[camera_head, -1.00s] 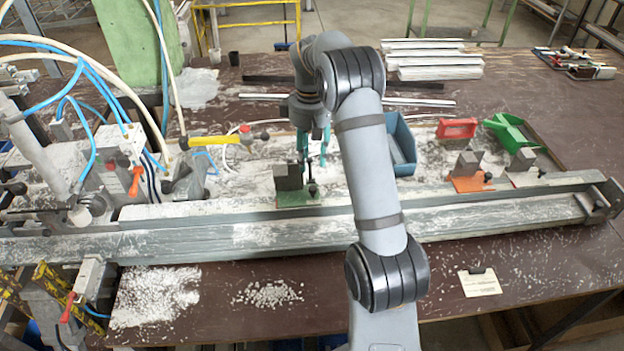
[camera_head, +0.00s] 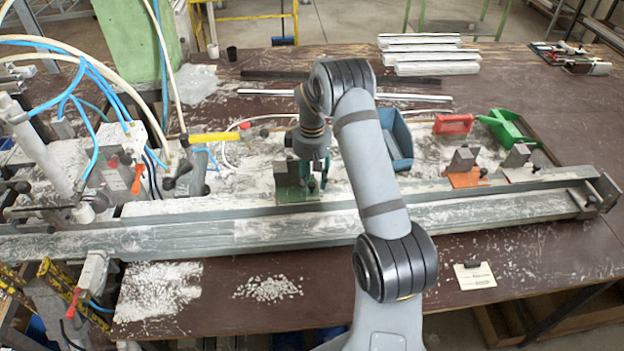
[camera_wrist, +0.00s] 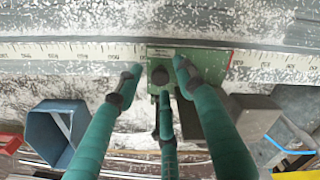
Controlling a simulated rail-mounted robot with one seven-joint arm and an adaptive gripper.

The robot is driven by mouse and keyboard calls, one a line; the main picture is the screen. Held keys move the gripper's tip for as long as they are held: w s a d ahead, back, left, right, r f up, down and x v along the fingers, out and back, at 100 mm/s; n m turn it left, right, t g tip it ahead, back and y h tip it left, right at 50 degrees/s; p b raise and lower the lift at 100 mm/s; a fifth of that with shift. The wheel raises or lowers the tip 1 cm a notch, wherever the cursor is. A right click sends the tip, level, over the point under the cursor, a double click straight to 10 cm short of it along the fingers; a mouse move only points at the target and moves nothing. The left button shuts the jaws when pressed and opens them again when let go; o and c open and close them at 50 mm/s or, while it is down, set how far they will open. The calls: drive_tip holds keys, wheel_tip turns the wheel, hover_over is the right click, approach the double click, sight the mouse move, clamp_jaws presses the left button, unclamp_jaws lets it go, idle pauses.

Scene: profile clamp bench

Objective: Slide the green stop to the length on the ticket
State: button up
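The green stop (camera_head: 297,194) has a green base plate and a grey block and sits at the back edge of the long rail (camera_head: 240,233). In the wrist view its green plate (camera_wrist: 205,62) lies against a printed scale (camera_wrist: 70,51); the digits are too small to read surely. My gripper (camera_head: 318,182) is down at the stop, right of its block. In the wrist view its teal fingers (camera_wrist: 158,78) stand spread around the stop's dark knob (camera_wrist: 160,76), with gaps visible. The ticket (camera_head: 474,275) lies on the front right of the table; its writing is unreadable.
An orange stop (camera_head: 466,178) and a grey stop (camera_head: 520,172) stand farther right along the rail. A red piece (camera_head: 454,124) and a green scoop (camera_head: 508,128) lie at back right. White chips litter the table.

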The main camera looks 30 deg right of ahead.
drive_tip(key=shift+c, duration=0.7)
drive_tip(key=c, duration=0.7)
clamp_jaws()
